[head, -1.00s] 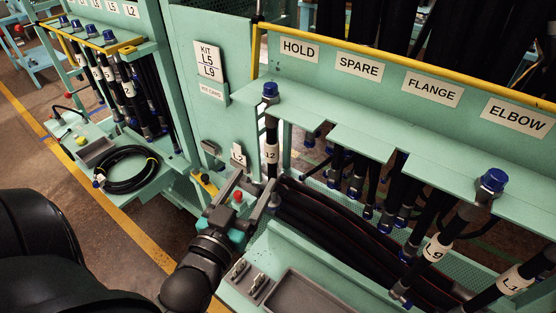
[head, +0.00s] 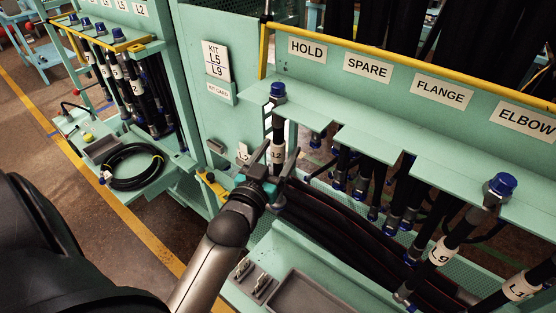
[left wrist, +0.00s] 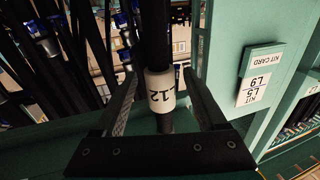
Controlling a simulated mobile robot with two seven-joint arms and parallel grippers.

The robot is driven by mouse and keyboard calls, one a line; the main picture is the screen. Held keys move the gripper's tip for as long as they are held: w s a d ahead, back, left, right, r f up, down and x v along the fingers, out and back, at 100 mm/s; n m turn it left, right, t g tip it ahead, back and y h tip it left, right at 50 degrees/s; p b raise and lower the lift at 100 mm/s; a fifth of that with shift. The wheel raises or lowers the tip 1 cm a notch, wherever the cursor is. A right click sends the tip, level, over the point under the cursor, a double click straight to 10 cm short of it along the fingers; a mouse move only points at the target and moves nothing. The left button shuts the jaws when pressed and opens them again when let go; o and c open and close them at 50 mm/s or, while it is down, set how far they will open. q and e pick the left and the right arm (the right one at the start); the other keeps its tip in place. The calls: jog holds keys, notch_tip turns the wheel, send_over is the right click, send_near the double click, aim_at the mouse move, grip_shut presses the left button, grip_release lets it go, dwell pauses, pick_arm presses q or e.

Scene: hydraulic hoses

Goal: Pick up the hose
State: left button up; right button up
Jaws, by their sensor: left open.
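A black hose (head: 278,132) with a white label reading "12" hangs from the left end of the rack's shelf, under a blue cap (head: 278,90). My left gripper (head: 281,154) is at the label, its jaws open. In the left wrist view, the labelled hose (left wrist: 154,35) runs upright between the two spread fingers of the left gripper (left wrist: 161,79), with a gap on each side. How deep the hose sits between the fingers is hard to tell. My right gripper is not in view.
Other hoses, labelled L9 (head: 440,252) and L1-something (head: 517,287), hang to the right. Thick black hoses (head: 350,235) lie behind a grey tray (head: 300,295). A kit card panel (head: 216,61) stands to the left. A coiled hose (head: 135,168) lies on another bench.

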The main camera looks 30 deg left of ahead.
pick_arm(q)
jog(key=shift+w+a+f, duration=0.1)
jog(key=shift+w+a, duration=0.05)
jog(key=shift+w, duration=0.6)
jog(key=shift+w+a+f, duration=0.1)
jog(key=shift+w+a, duration=0.05)
jog(key=shift+w, duration=0.6)
jog(key=shift+c, duration=0.4)
grip_shut()
jog(key=shift+r, duration=0.1)
